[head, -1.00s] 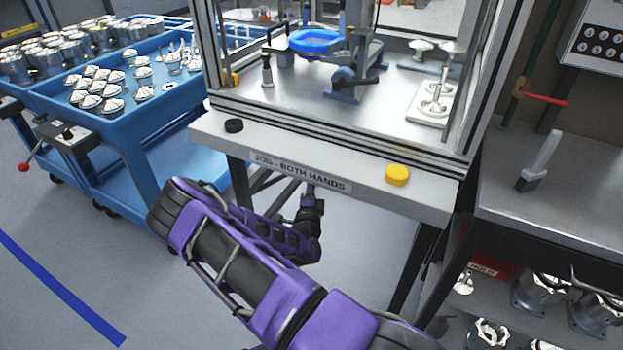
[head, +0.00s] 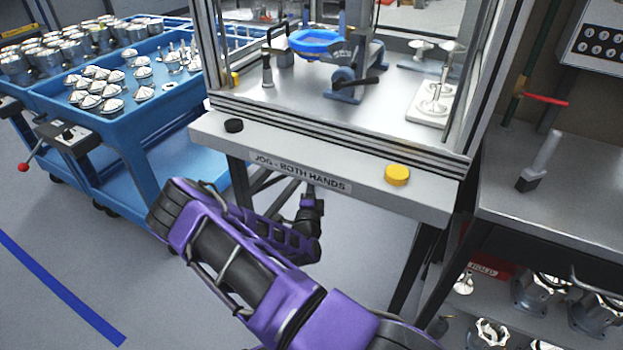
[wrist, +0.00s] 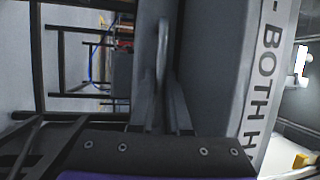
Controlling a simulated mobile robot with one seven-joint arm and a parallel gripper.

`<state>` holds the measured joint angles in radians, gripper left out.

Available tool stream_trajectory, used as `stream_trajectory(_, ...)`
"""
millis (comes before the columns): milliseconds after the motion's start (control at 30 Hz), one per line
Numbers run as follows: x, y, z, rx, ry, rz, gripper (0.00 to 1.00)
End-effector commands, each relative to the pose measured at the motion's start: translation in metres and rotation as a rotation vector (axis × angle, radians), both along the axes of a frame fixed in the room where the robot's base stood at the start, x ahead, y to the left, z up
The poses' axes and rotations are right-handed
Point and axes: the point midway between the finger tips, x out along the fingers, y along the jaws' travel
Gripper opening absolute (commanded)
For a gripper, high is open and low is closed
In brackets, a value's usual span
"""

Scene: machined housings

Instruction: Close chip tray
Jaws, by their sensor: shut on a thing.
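My gripper (head: 311,196) is below the front ledge of the machine, near the right end of its "JOG - BOTH HANDS" label. In the wrist view my gripper (wrist: 168,118) is shut on a narrow grey bar-like handle (wrist: 163,60), which I take to be the chip tray's handle. Grey panels lie close on both sides of the handle. The tray's body cannot be made out, so how far it stands out is unclear. In the head view the ledge and my own arm hide the tray.
The machine ledge (head: 290,160) carries a black button (head: 234,126) and a yellow button (head: 397,176). A blue cart (head: 150,130) with metal parts stands left. A grey bench (head: 570,190) stands right, with housings on a shelf below. Open floor lies at lower left.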

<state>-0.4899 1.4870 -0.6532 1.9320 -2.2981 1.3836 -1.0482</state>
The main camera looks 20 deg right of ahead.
Motion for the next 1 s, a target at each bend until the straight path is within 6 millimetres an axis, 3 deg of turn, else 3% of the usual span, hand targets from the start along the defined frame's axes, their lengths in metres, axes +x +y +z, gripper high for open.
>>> stream_trajectory(400,0.0,-0.001,0.0,0.0,0.0,0.0,0.0)
stream_trajectory(700,0.024,-0.032,0.0,0.0,0.0,0.0,0.0)
stream_trajectory(1000,0.027,-0.035,0.0,0.0,0.0,-0.001,0.0)
